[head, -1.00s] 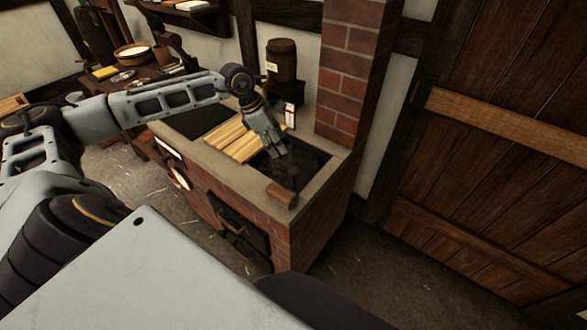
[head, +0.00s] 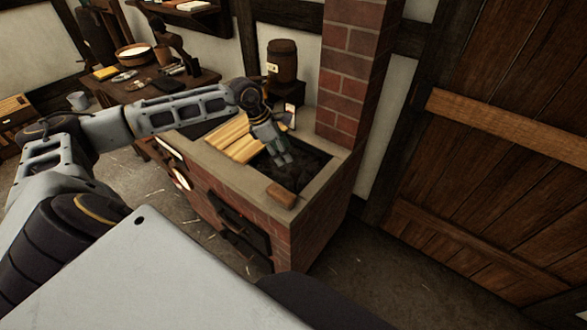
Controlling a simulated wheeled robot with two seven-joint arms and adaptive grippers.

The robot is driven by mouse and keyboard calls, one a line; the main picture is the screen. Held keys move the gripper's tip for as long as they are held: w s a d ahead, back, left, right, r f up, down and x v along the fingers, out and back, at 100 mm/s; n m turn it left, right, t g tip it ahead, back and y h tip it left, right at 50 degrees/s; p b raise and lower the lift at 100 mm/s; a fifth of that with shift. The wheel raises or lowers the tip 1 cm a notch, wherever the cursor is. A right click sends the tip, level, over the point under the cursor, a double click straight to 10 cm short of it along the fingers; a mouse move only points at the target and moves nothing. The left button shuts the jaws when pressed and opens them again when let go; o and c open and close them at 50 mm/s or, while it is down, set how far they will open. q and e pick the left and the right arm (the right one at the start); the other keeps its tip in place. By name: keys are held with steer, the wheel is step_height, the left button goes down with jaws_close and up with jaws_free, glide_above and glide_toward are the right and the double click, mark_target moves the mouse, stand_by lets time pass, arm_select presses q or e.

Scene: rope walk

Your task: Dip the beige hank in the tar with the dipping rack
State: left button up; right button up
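A brick furnace bench holds a vat of black tar (head: 308,168), with a light slatted wooden cover (head: 232,138) beside the dark opening. My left gripper (head: 284,159) points down over the tar, close to the slats. It is small and dark between the fingers, so I cannot tell whether it is open or shut, or whether it holds anything. I cannot make out the beige hank or the dipping rack. My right gripper is not in view.
A brown wooden block (head: 281,194) sits on the bench's near rim. A barrel (head: 282,60) stands behind the bench and a brick chimney (head: 345,80) rises beside it. A cluttered table (head: 185,82) stands at the back left. Floor (head: 365,265) right of the bench is clear.

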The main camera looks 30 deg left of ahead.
mark_target(295, 171)
arm_select(q)
steer(key=p+x, duration=0.1)
steer(key=x, duration=0.7)
steer(key=shift+x, duration=1.1)
steer(key=shift+r, duration=0.1)
